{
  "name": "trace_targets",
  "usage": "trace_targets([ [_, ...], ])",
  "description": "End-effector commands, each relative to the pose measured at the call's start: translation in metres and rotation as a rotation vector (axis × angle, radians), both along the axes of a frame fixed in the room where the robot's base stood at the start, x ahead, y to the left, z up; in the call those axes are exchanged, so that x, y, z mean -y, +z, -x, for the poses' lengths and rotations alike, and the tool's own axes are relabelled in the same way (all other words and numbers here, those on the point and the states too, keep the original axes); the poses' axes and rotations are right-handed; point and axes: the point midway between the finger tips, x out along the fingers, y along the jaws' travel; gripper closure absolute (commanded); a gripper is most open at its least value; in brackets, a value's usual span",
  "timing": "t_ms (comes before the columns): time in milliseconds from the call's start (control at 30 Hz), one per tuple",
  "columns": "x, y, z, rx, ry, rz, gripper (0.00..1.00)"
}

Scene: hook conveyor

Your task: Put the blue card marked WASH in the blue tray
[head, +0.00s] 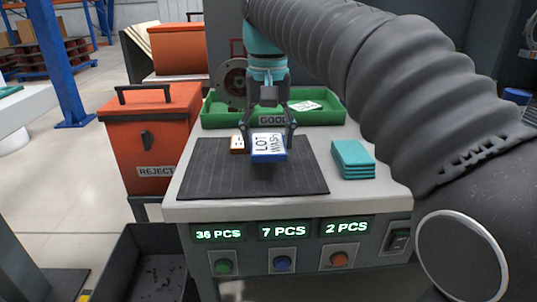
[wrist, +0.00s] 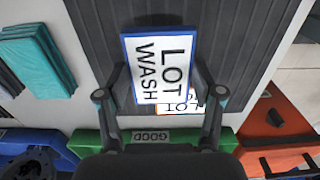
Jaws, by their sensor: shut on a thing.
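My gripper (head: 269,138) is shut on the blue-edged card marked LOT WASH (head: 268,147). It holds the card above the dark ribbed mat, with a shadow below. In the wrist view the card (wrist: 160,66) lies between the two fingers (wrist: 162,84), its white face toward the camera. A blue thing (wrist: 30,146), perhaps the blue tray, shows at the lower left of the wrist view, partly cut off. In the head view only a small blue piece (head: 516,95) shows at the right, mostly hidden by my arm.
An orange-edged card (head: 237,144) lies on the mat (head: 215,180). A green tray marked GOOD (head: 225,114) with a white card (head: 305,105) stands behind. Teal pads (head: 352,160) are stacked at the right. An orange REJECT bin (head: 150,135) stands left of the table.

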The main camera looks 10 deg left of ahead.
Motion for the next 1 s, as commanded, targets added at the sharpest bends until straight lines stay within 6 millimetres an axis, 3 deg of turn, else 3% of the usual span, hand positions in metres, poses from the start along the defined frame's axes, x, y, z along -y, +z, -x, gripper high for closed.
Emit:
trace_targets([
  [233,0.000,-0.033,0.001,-0.001,0.001,0.000,0.57],
  [700,0.000,-0.040,0.001,0.000,0.002,0.000,0.57],
  [733,0.000,-0.039,0.001,0.000,0.002,0.000,0.26],
  [800,0.000,-0.039,0.001,0.000,0.002,0.000,0.08],
  [1000,0.000,-0.039,0.001,0.000,0.002,0.000,0.08],
])
